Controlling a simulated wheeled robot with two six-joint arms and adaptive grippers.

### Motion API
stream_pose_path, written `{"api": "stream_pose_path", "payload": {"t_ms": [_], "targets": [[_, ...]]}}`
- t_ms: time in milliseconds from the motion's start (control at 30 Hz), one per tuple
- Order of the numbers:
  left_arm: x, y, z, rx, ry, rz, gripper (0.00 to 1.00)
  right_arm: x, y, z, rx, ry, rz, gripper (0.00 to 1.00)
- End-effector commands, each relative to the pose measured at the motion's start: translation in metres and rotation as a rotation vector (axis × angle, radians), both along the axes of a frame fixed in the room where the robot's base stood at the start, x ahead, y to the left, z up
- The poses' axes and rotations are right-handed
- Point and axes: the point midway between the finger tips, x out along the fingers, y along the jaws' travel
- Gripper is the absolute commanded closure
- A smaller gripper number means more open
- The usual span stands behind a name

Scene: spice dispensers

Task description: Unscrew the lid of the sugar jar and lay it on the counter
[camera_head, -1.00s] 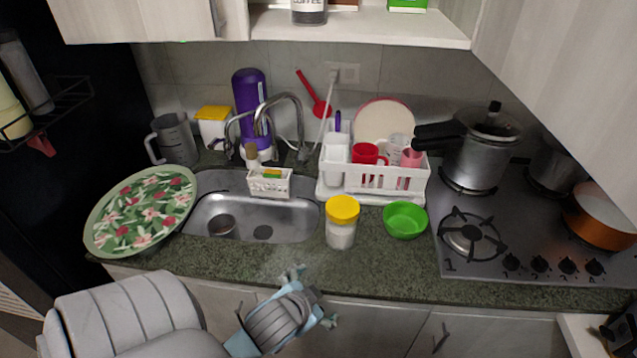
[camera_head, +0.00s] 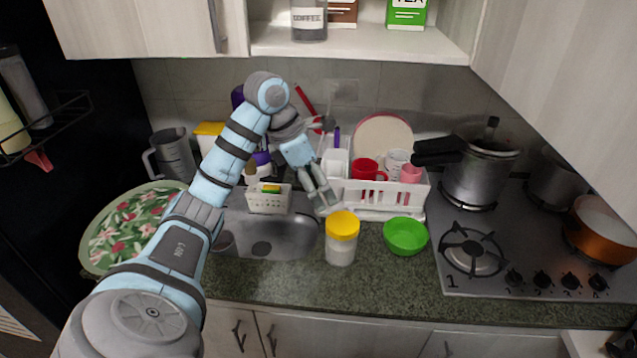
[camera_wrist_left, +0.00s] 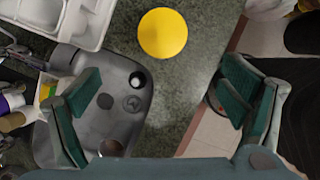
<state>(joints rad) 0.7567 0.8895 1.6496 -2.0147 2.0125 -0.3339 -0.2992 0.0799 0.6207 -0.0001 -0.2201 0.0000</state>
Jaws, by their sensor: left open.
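The sugar jar (camera_head: 341,248) is a clear jar of white contents with a yellow lid (camera_head: 342,225). It stands upright on the counter, right of the sink, and the lid is on it. My left gripper (camera_head: 325,207) is open and empty, in the air above and slightly left of the jar, pointing downward. In the left wrist view the round yellow lid (camera_wrist_left: 162,34) lies beyond the gap between the two spread fingers (camera_wrist_left: 160,82), not touching them. My right gripper is not in view.
A green bowl (camera_head: 405,237) stands right of the jar, and a white dish rack (camera_head: 390,196) with cups is behind. The sink (camera_head: 285,238) and a floral tray (camera_head: 95,243) are left, the stove (camera_head: 535,250) right. The granite counter (camera_head: 350,288) in front of the jar is clear.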

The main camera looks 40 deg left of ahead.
Motion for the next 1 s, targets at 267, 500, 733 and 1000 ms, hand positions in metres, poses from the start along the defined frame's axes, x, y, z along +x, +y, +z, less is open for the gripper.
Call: {"api": "stream_pose_path", "payload": {"t_ms": [267, 500, 733, 1000], "targets": [[0.023, -0.016, -0.074, -0.006, 0.000, -0.006, 0.09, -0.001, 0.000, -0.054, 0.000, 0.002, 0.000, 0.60], [0.040, -0.026, -0.115, -0.007, 0.002, -0.005, 0.09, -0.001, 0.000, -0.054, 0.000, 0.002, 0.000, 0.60], [0.045, -0.029, -0.128, -0.005, -0.002, -0.005, 0.09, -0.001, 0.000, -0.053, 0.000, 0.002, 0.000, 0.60], [0.045, -0.029, -0.128, -0.005, -0.002, -0.005, 0.27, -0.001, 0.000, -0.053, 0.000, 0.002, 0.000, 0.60]]}}
